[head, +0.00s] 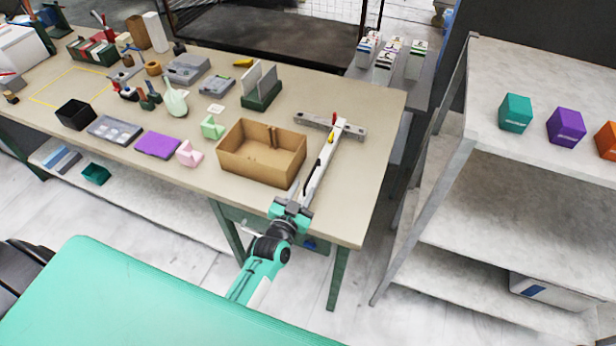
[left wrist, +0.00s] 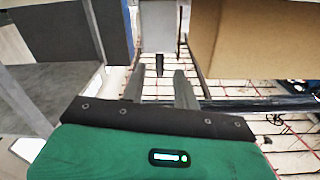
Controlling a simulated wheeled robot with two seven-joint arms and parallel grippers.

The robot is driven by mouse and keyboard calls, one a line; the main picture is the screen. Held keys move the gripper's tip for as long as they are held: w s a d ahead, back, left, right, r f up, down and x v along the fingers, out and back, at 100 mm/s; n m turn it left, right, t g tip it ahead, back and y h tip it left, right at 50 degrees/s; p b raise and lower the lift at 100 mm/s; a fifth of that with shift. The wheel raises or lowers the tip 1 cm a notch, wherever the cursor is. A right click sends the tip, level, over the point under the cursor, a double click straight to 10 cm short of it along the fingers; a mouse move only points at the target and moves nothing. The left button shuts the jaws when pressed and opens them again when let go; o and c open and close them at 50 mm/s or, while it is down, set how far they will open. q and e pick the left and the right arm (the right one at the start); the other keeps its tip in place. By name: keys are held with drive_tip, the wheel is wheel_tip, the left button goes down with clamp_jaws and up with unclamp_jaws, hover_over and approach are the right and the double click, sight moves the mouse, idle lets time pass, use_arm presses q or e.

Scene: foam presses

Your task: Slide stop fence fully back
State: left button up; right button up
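The fence assembly lies on the right part of the workbench: a grey crossbar (head: 312,122) at the far end and a long pale rail (head: 324,160) running toward the front edge. Small red, yellow and black parts sit along the rail. I cannot tell which piece slides. My left gripper (head: 292,206) is at the rail's near end, by the bench's front edge. In the left wrist view its fingers (left wrist: 158,88) are apart, with a dark peg (left wrist: 159,64) just beyond the gap, below the pale rail end (left wrist: 158,25). Contact cannot be told. My right gripper is not in view.
An open cardboard box (head: 262,154) stands close left of the rail; its side shows in the left wrist view (left wrist: 245,40). Bare workbench (head: 370,165) lies right of the rail. A grey shelf unit (head: 440,175) stands further right. Several small items crowd the bench's left.

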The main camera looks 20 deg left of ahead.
use_arm(q)
drive_tip(key=shift+w+d+p, duration=0.1)
drive_tip(key=shift+w+p, duration=0.35)
drive_tip(key=shift+w, duration=1.75)
clamp_jaws()
